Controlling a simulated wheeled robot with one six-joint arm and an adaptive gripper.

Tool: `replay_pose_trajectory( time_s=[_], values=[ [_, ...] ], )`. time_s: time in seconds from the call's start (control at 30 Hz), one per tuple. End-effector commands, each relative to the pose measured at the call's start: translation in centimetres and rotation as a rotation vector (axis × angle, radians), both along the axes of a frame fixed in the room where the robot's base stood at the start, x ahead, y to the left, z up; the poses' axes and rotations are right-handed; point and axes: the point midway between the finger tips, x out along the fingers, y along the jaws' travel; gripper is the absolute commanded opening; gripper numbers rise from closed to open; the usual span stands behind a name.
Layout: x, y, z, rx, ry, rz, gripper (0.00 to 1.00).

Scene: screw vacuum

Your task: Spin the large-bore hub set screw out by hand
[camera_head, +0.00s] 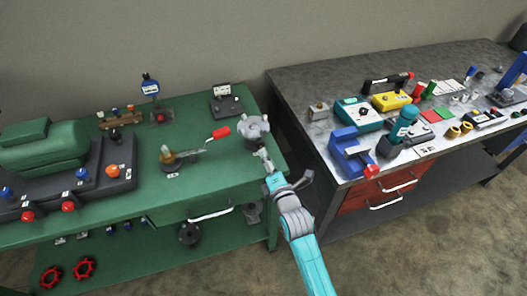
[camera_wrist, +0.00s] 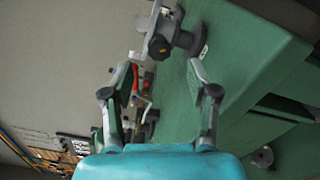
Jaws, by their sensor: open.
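A grey metal hub unit (camera_head: 253,126) stands near the right end of the green bench. In the wrist view its grey body (camera_wrist: 183,38) is at the top, with a dark lobed knob (camera_wrist: 158,47) facing me. This knob may be the set screw; I cannot tell its bore size. My gripper (camera_head: 264,158) is just in front of the hub at the bench's right end. In the wrist view my gripper (camera_wrist: 161,68) is open and empty, its fingers spread either side of the view's middle. The knob lies beyond the fingertips, apart from them.
The green bench (camera_head: 205,185) also bears a red-handled part (camera_head: 220,132), a brass-based fitting (camera_head: 168,156) and a green machine (camera_head: 45,148) at left. A grey bench (camera_head: 320,75) crowded with tools stands at right, beyond a narrow gap. A drawer handle (camera_head: 210,215) juts from the green bench.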

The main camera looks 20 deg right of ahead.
Motion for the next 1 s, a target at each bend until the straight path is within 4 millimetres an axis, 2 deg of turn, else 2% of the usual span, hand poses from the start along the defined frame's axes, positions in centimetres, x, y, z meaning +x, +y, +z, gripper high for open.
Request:
replay_pose_trajectory(
  time_s=[0.2,0.4,0.6,1.0],
  values=[
    [-3.9,0.0,-0.1,0.000,0.001,0.000,0.59],
    [-6.1,0.0,0.0,0.000,0.000,0.000,0.59],
    [-6.9,0.0,0.0,0.000,0.000,0.000,0.59],
    [-6.9,0.0,0.0,0.000,0.000,0.000,0.59]
  ],
)
